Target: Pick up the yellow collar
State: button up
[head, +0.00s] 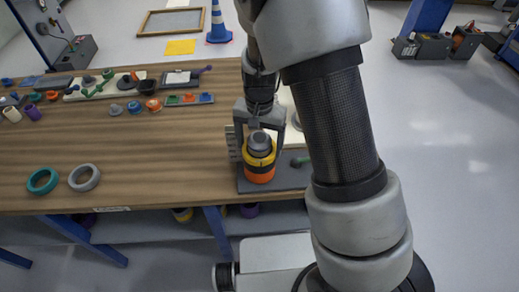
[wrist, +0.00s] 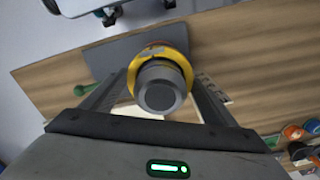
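The yellow collar (head: 260,160) sits near the top of an upright stack, above a black band and an orange ring (head: 259,176). A grey round knob (head: 260,141) rises through its middle. In the wrist view the yellow collar (wrist: 159,52) shows as a ring around the grey knob (wrist: 160,86). My gripper (head: 259,148) points down over the stack, fingers spread on both sides of the knob. In the wrist view the fingertips (wrist: 159,76) are close to the collar's two sides. I cannot tell whether they touch it. The collar's far side is partly hidden.
The stack stands on a dark grey base plate (head: 290,179) at the table's front edge. A teal ring (head: 42,181) and a grey ring (head: 84,178) lie at the left front. Several small coloured parts and trays lie at the back left. The middle wooden tabletop (head: 160,150) is clear.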

jog(key=c, duration=0.6)
jog(key=shift+r, duration=0.15)
jog(key=shift+c, duration=0.2)
